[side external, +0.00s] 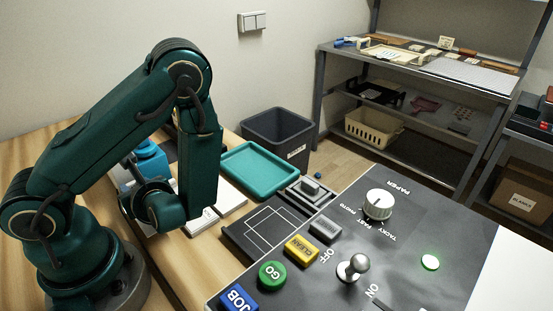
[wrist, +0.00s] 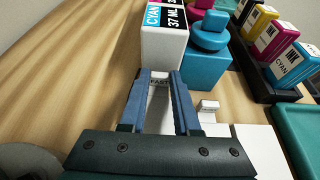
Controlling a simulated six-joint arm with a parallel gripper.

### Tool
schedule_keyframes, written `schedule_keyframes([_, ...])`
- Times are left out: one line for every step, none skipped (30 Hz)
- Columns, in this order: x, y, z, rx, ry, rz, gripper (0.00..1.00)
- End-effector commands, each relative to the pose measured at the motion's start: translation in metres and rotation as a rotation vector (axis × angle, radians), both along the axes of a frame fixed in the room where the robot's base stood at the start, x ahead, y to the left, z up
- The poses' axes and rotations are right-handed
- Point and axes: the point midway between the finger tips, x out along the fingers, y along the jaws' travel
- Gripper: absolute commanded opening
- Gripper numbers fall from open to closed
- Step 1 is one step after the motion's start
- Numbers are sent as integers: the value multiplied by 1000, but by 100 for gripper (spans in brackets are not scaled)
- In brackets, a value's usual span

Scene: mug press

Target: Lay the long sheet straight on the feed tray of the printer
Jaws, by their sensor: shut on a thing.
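In the wrist view, my gripper (wrist: 160,78) is shut on a small white block marked FAST (wrist: 159,80). White surface shows between the fingers below it; I cannot tell whether it belongs to a sheet. Another white sheet (wrist: 255,150) with a small white tab (wrist: 208,105) lies to the right of the fingers. In the side view my gripper is mostly hidden behind my arm, and white sheets (side external: 232,194) show beside it on the table. The printer's dark feed tray (side external: 240,238), with white outlines, lies right of my arm, at the control panel. Which sheet is the long one is unclear.
The control panel (side external: 440,225) carries buttons, a knob (side external: 378,204) and a lever (side external: 353,266). A teal tray (side external: 262,148) lies behind the sheets. A CYAN box (wrist: 165,45), a blue bottle (wrist: 207,65) and several ink cartridges (wrist: 290,68) stand beyond my fingers.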

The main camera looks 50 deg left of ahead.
Motion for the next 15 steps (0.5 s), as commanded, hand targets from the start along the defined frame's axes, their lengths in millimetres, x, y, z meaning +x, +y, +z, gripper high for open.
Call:
schedule_keyframes([0,0,-3,1,3,-1,0])
schedule_keyframes([0,0,-5,1,4,-1,0])
schedule_keyframes([-1,0,-8,2,6,-1,0])
schedule_keyframes([-1,0,-11,1,6,-1,0])
schedule_keyframes([-1,0,-15,1,6,-1,0])
schedule_keyframes([-1,0,-19,1,6,-1,0])
schedule_keyframes([-1,0,-22,1,5,-1,0])
schedule_keyframes([-1,0,-25,1,6,-1,0])
schedule_keyframes([-1,0,-28,1,4,-1,0])
schedule_keyframes([-1,0,-30,1,4,-1,0])
schedule_keyframes([-1,0,-32,0,4,-1,0])
schedule_keyframes([-1,0,-34,0,3,-1,0])
schedule_keyframes([-1,0,-35,0,3,-1,0])
schedule_keyframes([-1,0,-35,0,2,-1,0])
schedule_keyframes([0,0,-36,-1,1,0,0])
